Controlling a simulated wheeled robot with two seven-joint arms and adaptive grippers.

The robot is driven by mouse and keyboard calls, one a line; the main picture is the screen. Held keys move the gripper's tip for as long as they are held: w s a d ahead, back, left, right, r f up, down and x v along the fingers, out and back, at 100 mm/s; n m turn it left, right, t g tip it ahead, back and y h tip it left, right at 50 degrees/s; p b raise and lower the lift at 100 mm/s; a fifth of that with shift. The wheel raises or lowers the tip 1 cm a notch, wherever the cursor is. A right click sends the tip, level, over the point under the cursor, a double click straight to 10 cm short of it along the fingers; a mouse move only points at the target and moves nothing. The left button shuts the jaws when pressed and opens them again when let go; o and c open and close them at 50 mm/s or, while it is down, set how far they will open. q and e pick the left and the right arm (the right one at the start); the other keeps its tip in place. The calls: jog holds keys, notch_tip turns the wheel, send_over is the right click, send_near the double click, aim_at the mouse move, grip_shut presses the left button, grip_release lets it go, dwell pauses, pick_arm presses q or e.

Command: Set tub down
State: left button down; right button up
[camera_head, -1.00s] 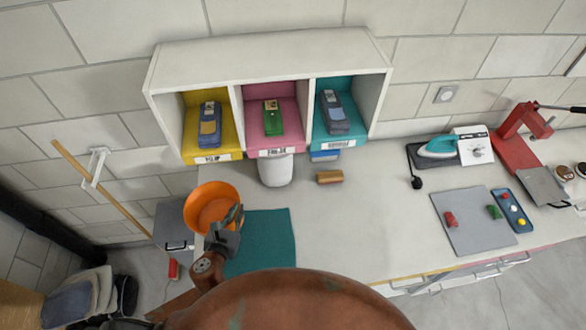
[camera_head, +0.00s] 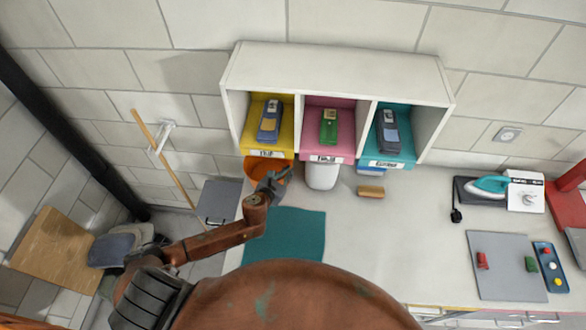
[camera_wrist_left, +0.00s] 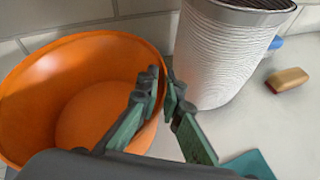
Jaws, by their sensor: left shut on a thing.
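The orange tub (camera_head: 258,168) is at the back left of the white counter, in front of and partly below the yellow compartment. My left gripper (camera_head: 272,184) is shut on the tub's right-hand rim. The left wrist view shows the empty tub (camera_wrist_left: 90,110) with one finger inside and one outside its wall, the fingertips (camera_wrist_left: 166,88) at the rim. The arm hides part of the tub in the head view. I cannot tell whether its base touches the counter. My right gripper is not in view.
A white ribbed container (camera_head: 322,176) stands just right of the tub. A teal mat (camera_head: 290,235) lies in front, and a tan-and-red block (camera_head: 370,191) to the right. The shelf unit (camera_head: 340,70) overhangs behind. The middle of the counter is clear.

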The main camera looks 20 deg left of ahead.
pick_arm(q)
jog(key=w, duration=0.4)
jog(key=shift+d, duration=0.2)
jog(key=shift+f, duration=1.8)
jog(key=c, duration=2.1)
grip_release()
jog(key=v, duration=1.2)
jog(key=shift+s, duration=0.15)
